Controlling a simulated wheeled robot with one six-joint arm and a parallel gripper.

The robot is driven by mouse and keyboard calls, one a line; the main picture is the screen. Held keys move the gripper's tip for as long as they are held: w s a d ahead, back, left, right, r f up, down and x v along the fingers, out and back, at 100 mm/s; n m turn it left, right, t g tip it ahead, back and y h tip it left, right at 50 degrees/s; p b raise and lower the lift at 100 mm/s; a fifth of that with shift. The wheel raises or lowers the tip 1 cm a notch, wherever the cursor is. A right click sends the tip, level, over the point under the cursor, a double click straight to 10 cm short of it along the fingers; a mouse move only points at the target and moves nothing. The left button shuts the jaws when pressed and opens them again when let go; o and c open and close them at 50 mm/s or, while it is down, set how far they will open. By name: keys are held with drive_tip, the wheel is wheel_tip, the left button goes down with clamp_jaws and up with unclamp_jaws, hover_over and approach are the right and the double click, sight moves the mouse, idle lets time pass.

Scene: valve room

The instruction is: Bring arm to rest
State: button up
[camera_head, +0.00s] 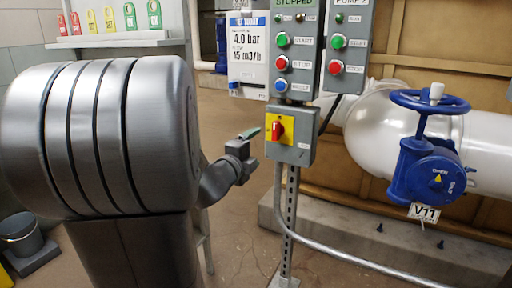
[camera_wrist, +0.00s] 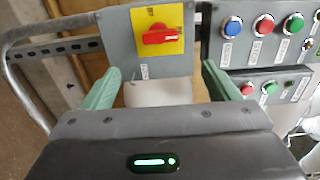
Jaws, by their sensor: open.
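My gripper (camera_head: 249,134) is at the end of my arm, just left of the grey switch box (camera_head: 290,153) in the head view. In the wrist view my gripper (camera_wrist: 160,84) shows two green fingers spread apart, with nothing held between them. The red rotary switch (camera_wrist: 163,35) on its yellow plate (camera_wrist: 140,15) lies beyond the fingertips there. The same red switch (camera_head: 278,129) shows in the head view. The fingers appear clear of it, though the exact gap is hard to tell. My large grey arm links fill the left of the head view.
The pump panel (camera_head: 295,60) with coloured buttons is above the switch box, on a slotted post (camera_head: 289,215). A blue valve (camera_head: 430,165) tagged V11 sits on a white pipe (camera_head: 375,125) at right. A shelf (camera_head: 120,43) with coloured tags stands at the back left; a bucket (camera_head: 20,235) is below.

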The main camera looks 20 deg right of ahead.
sight(274, 132)
drive_tip(key=b+x, duration=0.1)
drive_tip(key=x, duration=1.3)
drive_tip(key=shift+a, duration=0.1)
drive_tip(key=shift+a, duration=0.1)
